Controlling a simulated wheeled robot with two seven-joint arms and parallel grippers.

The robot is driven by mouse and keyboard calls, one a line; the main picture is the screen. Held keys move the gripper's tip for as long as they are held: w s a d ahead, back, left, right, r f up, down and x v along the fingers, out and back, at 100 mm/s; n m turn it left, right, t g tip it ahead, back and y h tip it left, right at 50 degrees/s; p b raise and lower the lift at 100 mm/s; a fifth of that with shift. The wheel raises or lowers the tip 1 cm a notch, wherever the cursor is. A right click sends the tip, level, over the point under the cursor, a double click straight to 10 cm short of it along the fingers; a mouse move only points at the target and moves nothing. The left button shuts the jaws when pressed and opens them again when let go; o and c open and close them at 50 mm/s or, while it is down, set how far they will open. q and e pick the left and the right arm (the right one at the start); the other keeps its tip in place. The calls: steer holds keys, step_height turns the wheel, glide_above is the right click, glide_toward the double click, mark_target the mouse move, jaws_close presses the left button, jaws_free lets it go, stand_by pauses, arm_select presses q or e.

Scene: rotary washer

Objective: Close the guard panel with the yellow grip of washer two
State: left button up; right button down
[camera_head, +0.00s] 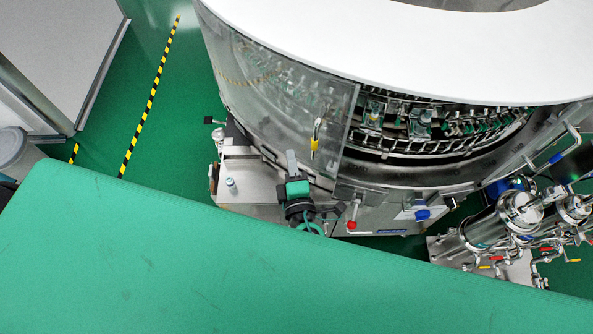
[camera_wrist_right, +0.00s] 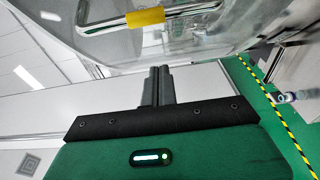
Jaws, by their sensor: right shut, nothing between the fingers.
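The round washer (camera_head: 430,40) with a white top fills the upper right of the head view. Its curved clear guard panel (camera_head: 270,85) covers the left part of the front. Right of the panel's edge the side is open and the nozzles and clamps inside show. The panel's handle with the yellow grip (camera_head: 315,140) stands near that edge; the yellow grip (camera_wrist_right: 145,18) also shows at the top of the right wrist view. My right gripper (camera_head: 291,154) is shut and empty, below and left of the handle, apart from it. Its fingers (camera_wrist_right: 160,72) show together. My left gripper is not in view.
A red-knobbed lever (camera_head: 351,224) and a blue knob (camera_head: 422,215) sit on the lower front. Steel filter housings with valves (camera_head: 500,225) stand at the right. A grey cabinet (camera_head: 65,45) is at the far left. Green floor with striped tape (camera_head: 150,100) lies clear between.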

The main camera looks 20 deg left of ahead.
steer(key=w+d+p, duration=0.2)
steer(key=w, duration=0.1)
steer(key=shift+w+d, duration=0.2)
steer(key=shift+d, duration=0.1)
steer(key=shift+d, duration=0.15)
